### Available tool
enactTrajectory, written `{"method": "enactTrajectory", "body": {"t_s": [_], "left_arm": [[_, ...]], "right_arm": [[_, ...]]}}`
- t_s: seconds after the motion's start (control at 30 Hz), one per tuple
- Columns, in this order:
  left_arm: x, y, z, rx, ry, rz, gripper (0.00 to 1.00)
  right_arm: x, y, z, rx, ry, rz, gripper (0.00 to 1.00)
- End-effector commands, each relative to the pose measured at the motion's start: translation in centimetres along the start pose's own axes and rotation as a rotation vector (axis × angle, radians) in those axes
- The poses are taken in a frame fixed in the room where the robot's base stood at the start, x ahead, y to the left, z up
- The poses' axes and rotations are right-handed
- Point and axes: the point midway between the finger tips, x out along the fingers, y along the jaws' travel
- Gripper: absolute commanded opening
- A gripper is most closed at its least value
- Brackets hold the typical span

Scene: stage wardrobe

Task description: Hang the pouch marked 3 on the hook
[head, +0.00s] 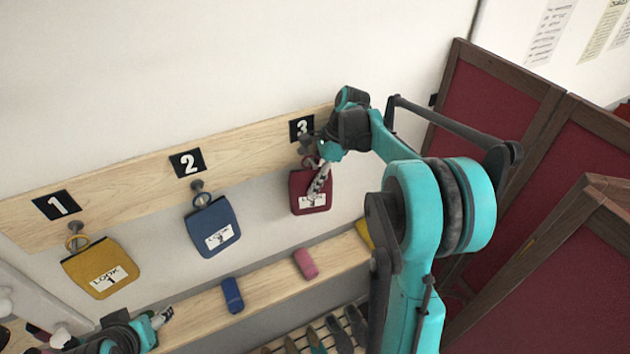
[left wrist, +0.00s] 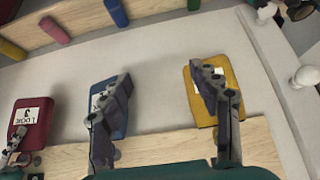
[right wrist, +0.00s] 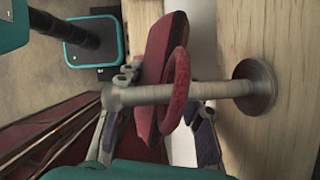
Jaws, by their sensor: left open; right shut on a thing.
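The red pouch marked 3 (head: 299,184) is below the number 3 plate (head: 301,128) on the wall board. My right gripper (head: 319,181) is shut on it. In the right wrist view the pouch (right wrist: 155,58) lies between the fingers, and its red ring (right wrist: 180,66) appears to go around the metal hook (right wrist: 222,89), between tip and wall base. In the head view my arm partly hides the hook. The pouch also shows in the left wrist view (left wrist: 37,112). My left gripper (left wrist: 163,92) is open and empty, with no pouch between its fingers.
A blue pouch (head: 207,223) hangs under plate 2 and a yellow pouch (head: 88,265) under plate 1. A lower shelf (head: 262,292) holds blue, pink and yellow blocks. Shoes stand on a slatted rack below. Dark red folding screens (head: 490,95) stand at the right.

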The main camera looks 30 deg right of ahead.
Motion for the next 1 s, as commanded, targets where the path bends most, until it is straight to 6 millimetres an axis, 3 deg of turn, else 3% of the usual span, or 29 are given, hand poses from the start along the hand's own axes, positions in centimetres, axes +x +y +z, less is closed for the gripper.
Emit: {"method": "enactTrajectory", "body": {"t_s": [0.03,0.07,0.13,0.17,0.5,0.63,0.77,1.0], "left_arm": [[0.0,0.0,0.0,0.000,0.000,0.000,0.62],[0.0,0.0,0.0,0.000,0.000,0.000,0.62],[0.0,0.0,0.0,0.000,0.000,0.000,0.62],[0.0,0.0,0.0,0.000,0.000,0.000,0.62],[0.0,0.0,0.0,0.000,0.000,0.000,0.62],[1.0,0.0,-0.7,0.000,-0.009,0.000,0.62],[1.0,0.0,-0.7,0.000,-0.009,0.000,0.62],[1.0,0.0,-0.7,0.000,-0.009,0.000,0.62]], "right_arm": [[0.0,0.0,0.0,0.000,0.000,0.000,0.05],[0.0,0.0,0.0,0.000,0.000,0.000,0.41],[0.0,0.0,0.0,0.000,0.000,0.000,0.59],[0.0,0.0,0.0,0.000,0.000,0.000,0.62],[0.0,-0.1,0.0,0.000,0.000,-0.001,0.62],[-0.7,-0.1,0.0,0.001,0.000,-0.002,0.62],[-2.7,0.0,0.0,0.002,0.000,-0.002,0.62],[-8.1,0.2,0.0,0.002,0.000,-0.002,0.62]]}}
